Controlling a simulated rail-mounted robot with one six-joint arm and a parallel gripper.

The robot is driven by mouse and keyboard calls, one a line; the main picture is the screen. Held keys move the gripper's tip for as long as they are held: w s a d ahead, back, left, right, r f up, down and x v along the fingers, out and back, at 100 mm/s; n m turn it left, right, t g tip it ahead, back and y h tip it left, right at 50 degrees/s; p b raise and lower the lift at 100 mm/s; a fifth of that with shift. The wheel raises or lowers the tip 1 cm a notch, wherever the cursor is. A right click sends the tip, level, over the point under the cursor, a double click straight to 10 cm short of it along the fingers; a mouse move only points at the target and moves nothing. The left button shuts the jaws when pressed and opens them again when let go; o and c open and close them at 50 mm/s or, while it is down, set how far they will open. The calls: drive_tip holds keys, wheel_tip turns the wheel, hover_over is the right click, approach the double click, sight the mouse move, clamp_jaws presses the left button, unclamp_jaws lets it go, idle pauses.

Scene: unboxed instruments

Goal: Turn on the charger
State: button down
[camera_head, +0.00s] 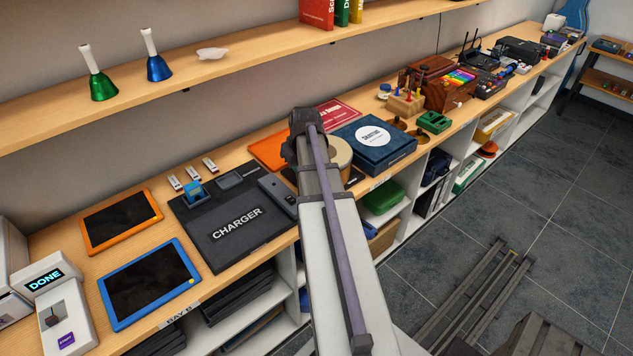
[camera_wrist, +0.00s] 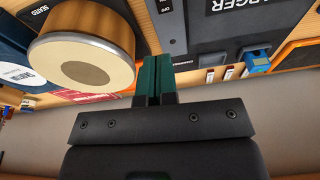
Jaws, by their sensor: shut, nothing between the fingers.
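The charger (camera_head: 222,238) is a flat dark unit lettered CHARGER on the wooden counter, left of my arm. A lighter grey strip (camera_head: 277,193) runs along its right side. In the wrist view the charger (camera_wrist: 215,30) appears upside down at the top, with small switch lettering near the strip; the switch position cannot be told. A blue block (camera_head: 193,191) sits in one of its slots and also shows in the wrist view (camera_wrist: 257,58). My gripper (camera_wrist: 157,60) has dark green fingers, shut and empty, apart from the charger. My arm hides the fingers in the head view.
A round wooden drum-like object (camera_head: 342,152) stands close right of the charger, and is near my fingers in the wrist view (camera_wrist: 85,50). A navy box (camera_head: 375,150) lies beyond. Orange (camera_head: 120,222) and blue (camera_head: 150,283) tablets lie left. A shelf (camera_head: 235,75) overhangs the counter.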

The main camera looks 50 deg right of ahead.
sight(293, 200)
drive_tip(key=shift+n, duration=0.4)
drive_tip(key=b+x, duration=0.9)
drive_tip(key=s+b+x, duration=0.1)
drive_tip(key=b+x, duration=0.3)
drive_tip(key=shift+w+a+f, duration=0.15)
drive_tip(key=shift+a+f, duration=0.2)
drive_tip(key=shift+f, duration=0.15)
drive_tip(key=shift+f+b, duration=0.2)
drive_tip(key=shift+b, duration=0.25)
drive_tip(key=shift+r, duration=0.1)
